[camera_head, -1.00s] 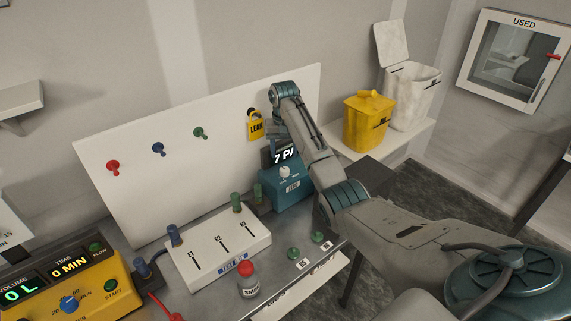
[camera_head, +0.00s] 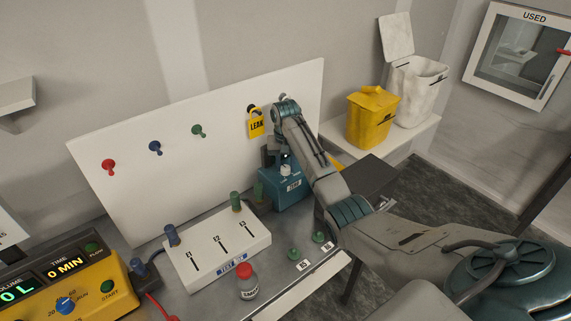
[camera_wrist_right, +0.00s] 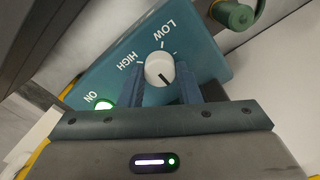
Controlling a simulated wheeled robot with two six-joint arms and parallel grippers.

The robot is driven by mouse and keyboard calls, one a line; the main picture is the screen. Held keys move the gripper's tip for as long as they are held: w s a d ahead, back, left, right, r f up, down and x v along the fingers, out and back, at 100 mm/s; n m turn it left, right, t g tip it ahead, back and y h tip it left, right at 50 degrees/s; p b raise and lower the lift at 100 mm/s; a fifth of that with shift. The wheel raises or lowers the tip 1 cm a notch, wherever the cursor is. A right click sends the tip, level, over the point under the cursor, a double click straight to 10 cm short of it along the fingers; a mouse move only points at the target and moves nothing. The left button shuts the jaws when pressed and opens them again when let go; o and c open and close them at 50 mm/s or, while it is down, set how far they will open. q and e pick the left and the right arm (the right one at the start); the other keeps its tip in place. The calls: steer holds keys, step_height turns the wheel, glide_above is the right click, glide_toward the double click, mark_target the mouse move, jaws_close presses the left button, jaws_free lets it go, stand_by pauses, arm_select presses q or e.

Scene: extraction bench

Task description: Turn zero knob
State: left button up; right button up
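The teal box (camera_head: 290,192) stands at the back right of the bench and carries a white round knob (camera_head: 285,170) on its face. In the right wrist view the knob (camera_wrist_right: 159,68) shows large, with a dark pointer line, between the words HIGH and LOW. My right gripper (camera_wrist_right: 161,76) is open, with one blue finger on each side of the knob; I cannot tell if they touch it. In the head view the right arm reaches over the box and hides its display. My left gripper is not in view.
A lit ON button (camera_wrist_right: 104,102) is close by in the wrist view. A white panel (camera_head: 110,205) stands behind, with a yellow LEAK tag (camera_head: 256,123). A white slotted unit (camera_head: 190,270), a red-capped bottle (camera_head: 247,283) and green knobs (camera_head: 293,254) are nearby.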

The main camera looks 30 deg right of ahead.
steer(key=shift+n, duration=2.9)
steer(key=o, duration=1)
